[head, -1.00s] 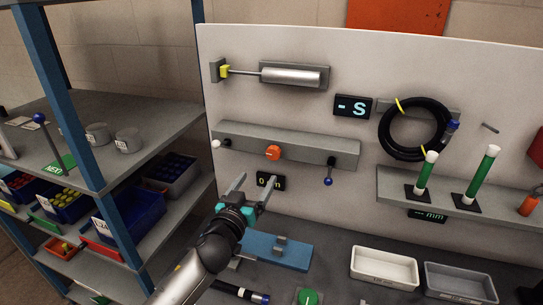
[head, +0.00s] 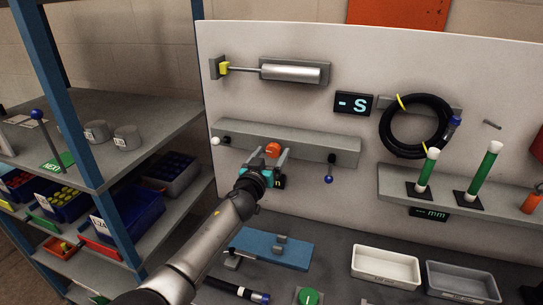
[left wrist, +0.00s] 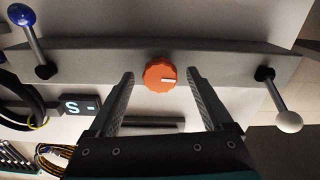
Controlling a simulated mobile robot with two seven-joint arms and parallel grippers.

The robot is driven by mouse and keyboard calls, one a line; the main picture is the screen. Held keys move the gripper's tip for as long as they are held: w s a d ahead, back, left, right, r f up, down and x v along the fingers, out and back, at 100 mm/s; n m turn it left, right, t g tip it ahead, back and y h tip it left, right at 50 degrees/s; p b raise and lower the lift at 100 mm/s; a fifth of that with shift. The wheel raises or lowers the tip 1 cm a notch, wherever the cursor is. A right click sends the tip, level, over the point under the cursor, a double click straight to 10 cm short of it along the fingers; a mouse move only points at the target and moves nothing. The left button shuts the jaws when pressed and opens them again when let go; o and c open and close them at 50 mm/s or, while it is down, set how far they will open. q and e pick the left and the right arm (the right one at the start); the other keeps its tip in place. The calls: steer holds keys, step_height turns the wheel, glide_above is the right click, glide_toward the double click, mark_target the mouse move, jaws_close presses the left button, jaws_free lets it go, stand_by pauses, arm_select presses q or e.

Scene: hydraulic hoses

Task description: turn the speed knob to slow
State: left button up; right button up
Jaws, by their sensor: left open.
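The orange speed knob (head: 273,149) sits on the grey bar (head: 330,146) on the white panel. In the left wrist view the knob (left wrist: 160,77) shows a white pointer mark towards the right of its face. My left gripper (head: 270,154) is open in front of the knob. In the left wrist view its two fingers (left wrist: 160,80) stand apart, one on each side of the knob, with a gap on both sides. I cannot tell whether the fingertips reach past the knob's face. My right gripper is not in view.
On the bar are a white-ball lever (head: 216,141) at left and a blue-ball lever (head: 329,178) at right. A display (head: 353,105) reads "- S". A coiled black hose (head: 385,128) hangs at right. Trays (head: 386,266) and a blue fixture (head: 270,248) stand on the bench below.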

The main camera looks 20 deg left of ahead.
arm_select(q)
steer(key=shift+w, duration=0.25)
jaws_close()
stand_by(0.7)
